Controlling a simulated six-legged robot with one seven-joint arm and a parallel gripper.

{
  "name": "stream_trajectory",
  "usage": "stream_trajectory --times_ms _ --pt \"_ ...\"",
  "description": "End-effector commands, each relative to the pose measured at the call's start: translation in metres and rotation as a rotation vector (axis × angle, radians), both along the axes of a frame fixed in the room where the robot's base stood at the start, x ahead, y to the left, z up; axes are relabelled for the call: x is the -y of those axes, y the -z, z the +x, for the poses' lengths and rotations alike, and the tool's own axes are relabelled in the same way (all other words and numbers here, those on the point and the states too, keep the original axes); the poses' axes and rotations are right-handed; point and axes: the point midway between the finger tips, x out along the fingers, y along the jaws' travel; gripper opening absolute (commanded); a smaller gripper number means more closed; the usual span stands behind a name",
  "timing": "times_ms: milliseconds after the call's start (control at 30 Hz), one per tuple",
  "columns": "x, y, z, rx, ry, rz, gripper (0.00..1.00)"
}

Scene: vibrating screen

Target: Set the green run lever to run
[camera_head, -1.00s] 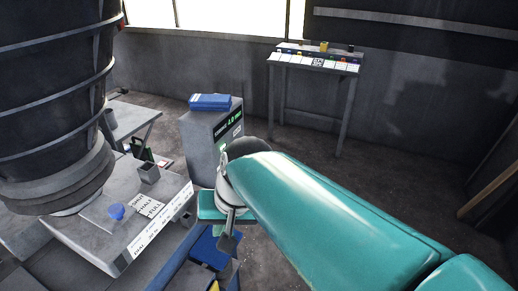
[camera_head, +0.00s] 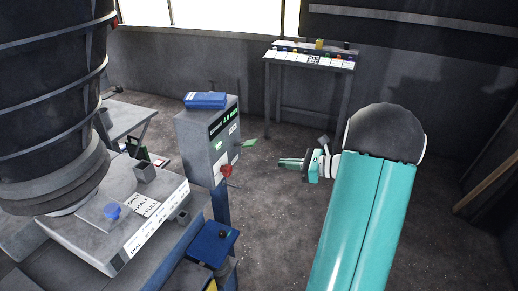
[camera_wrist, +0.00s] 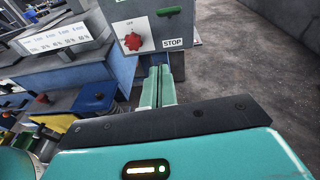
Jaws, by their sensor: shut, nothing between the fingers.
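A grey control cabinet (camera_head: 200,150) stands in the middle of the head view, its front face turned to the right. A small green flat piece (camera_head: 250,143) shows just right of that face; it may be the run lever, but I cannot tell how it is fixed. In the wrist view the cabinet (camera_wrist: 125,10) shows a green piece (camera_wrist: 168,12) above a STOP label. My gripper (camera_head: 282,162) points left toward the cabinet, apart from it. Its two fingers (camera_wrist: 158,80) are together and empty, below the STOP label.
A red knob (camera_head: 226,171) sticks out low on the cabinet, beside an OFF label in the wrist view (camera_wrist: 132,41). A blue case (camera_head: 205,100) lies on top. A table (camera_head: 310,60) stands behind. Floor to the right is clear.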

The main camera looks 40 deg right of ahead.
Motion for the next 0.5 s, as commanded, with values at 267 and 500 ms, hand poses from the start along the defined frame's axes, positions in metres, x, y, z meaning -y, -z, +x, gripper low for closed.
stream_trajectory --times_ms 267,500 --pt "0.019 0.009 0.004 0.016 0.065 0.07 0.0" --pt "-0.003 0.015 0.039 0.016 0.062 0.069 0.0"
